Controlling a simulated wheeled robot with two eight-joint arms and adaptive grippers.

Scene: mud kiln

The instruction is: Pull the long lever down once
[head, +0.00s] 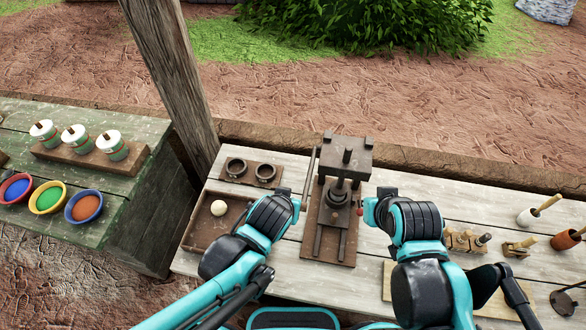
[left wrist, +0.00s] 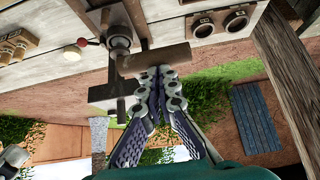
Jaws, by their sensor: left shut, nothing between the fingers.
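A dark brown press (head: 340,190) stands on a wooden base in the middle of the pale table. A long thin lever (head: 311,172) rises along its left side. My left gripper (head: 298,203) is beside the press on the left, near the lever's lower part; contact cannot be made out. In the left wrist view its fingers (left wrist: 160,76) are shut and empty, close to a brown bar of the press (left wrist: 154,59). A red knob (head: 360,211) sits on the press's right side. My right gripper (head: 368,212) is next to that knob; its fingertips are too small to read.
A shallow wooden tray (head: 190,232) with a pale ball (head: 218,208) is at the left. A board with two dark rings (head: 250,172) lies behind it. Wooden tools (head: 465,241) stand at the right.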

